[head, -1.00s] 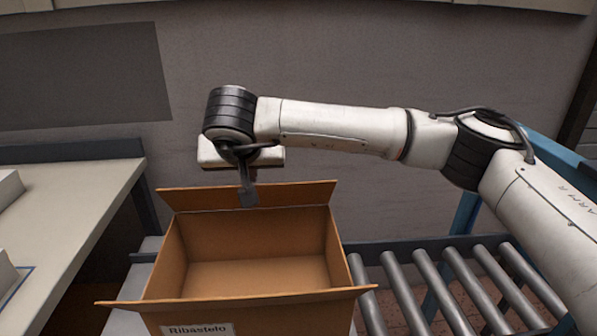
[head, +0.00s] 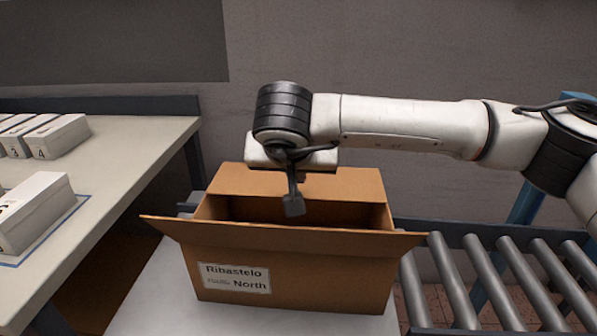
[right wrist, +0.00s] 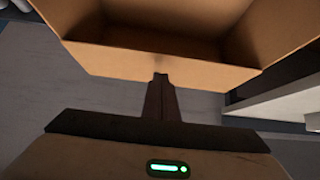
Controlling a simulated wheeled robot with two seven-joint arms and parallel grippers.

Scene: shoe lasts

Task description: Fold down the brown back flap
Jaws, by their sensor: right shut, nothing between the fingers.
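The brown cardboard box (head: 310,285) stands open on a pale surface, its front wall labelled "Ribastelo North". My left gripper is not in view.
A pale table (head: 125,160) on the left carries white boxes (head: 35,212) with dark markings. A roller conveyor (head: 490,285) lies to the right of the box. A grey wall (head: 400,60) stands behind.

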